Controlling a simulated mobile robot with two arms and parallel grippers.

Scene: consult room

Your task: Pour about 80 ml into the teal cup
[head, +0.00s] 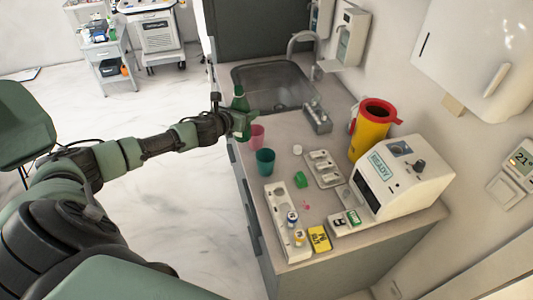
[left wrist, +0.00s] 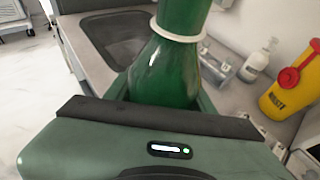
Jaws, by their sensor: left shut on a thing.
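The teal cup (head: 265,161) stands upright on the counter, near its left edge. A pink cup (head: 257,135) stands just behind it. My left gripper (head: 239,120) is shut on a green bottle (head: 240,100), which looks roughly upright behind and a little left of the cups. In the left wrist view the bottle (left wrist: 170,65) rises from the jaws, with a pale ring around its neck. Its base and the liquid level are hidden. My right gripper is not in view.
A sink (head: 270,85) lies behind the cups. A yellow sharps bin (head: 370,130) and a white device (head: 400,178) stand to the right. A white power strip (head: 285,225), small vials (head: 293,219) and a yellow box (head: 319,238) lie in front. A green cap-like piece (head: 300,179) lies right of the teal cup.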

